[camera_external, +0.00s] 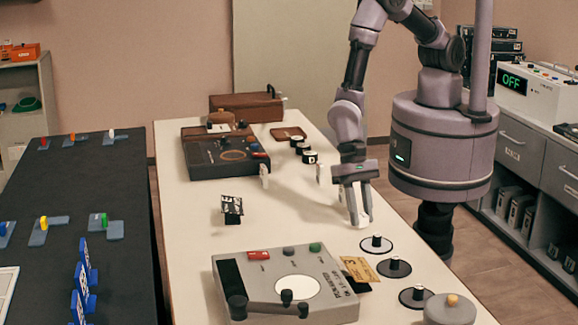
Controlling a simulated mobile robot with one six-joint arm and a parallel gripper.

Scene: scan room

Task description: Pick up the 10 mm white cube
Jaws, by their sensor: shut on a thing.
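My gripper (358,221) points straight down low over the right side of the cream table, behind the grey device with the white disc. Its pale fingers are close together and shut on a tiny white thing between the tips, which I take as the 10 mm white cube. The cube is largely hidden by the fingers and too small to make out clearly. I cannot tell whether it touches the table.
On the cream table (300,222), black discs with knobs (376,244) lie right of the grey device (287,288). A small black-and-white stand (232,208) is to the left. A dark case (225,152) and white upright pieces (264,175) are behind. The mid-table is clear.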

